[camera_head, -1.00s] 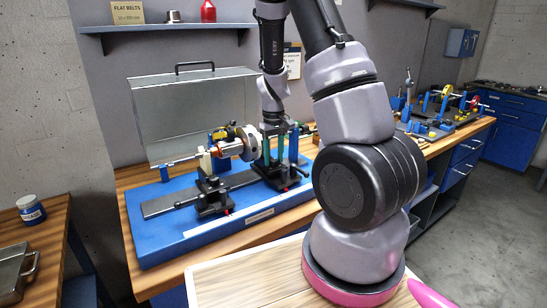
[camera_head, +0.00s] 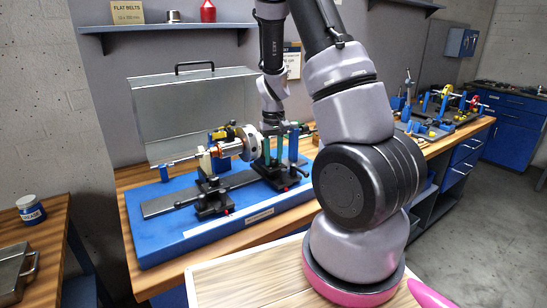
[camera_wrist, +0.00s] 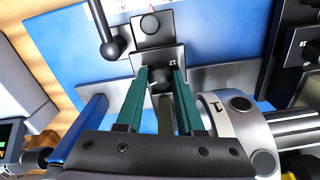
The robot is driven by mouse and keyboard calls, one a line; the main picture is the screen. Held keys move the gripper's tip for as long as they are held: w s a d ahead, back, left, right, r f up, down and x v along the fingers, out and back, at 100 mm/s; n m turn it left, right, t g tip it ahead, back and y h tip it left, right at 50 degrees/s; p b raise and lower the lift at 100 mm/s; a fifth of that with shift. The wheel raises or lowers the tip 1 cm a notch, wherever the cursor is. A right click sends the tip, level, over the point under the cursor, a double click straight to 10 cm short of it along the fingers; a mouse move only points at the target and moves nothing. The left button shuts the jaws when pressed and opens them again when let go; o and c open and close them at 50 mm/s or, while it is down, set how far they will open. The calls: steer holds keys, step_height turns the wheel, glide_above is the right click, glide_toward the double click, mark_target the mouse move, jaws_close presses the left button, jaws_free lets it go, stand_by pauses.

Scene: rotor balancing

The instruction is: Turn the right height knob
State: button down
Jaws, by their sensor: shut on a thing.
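The right height knob (camera_wrist: 160,78) is a small dark knob on a black stand block marked 12 in the wrist view. My gripper (camera_wrist: 160,76) has its two green fingers on either side of the knob, shut on it. In the head view my gripper (camera_head: 273,158) points down at the right black stand (camera_head: 284,177) of the balancing rig. The knob itself is hidden there by the fingers and posts. The rotor (camera_head: 250,143) lies across the supports, just left of the gripper; its silver disc (camera_wrist: 232,118) is close beside the right finger in the wrist view.
The rig sits on a blue base (camera_head: 160,235) on a wooden bench. The left black stand (camera_head: 212,195) is on the same rail. A clear cover (camera_head: 185,110) stands behind. A black ball-ended lever (camera_wrist: 110,48) is near the fingers.

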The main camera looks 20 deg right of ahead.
mark_target(273, 159)
steer(key=shift+w+m, duration=0.1)
steer(key=shift+m, duration=1.7)
steer(key=c, duration=0.8)
jaws_free()
step_height(273, 159, up, 11)
steer(key=shift+f, duration=0.1)
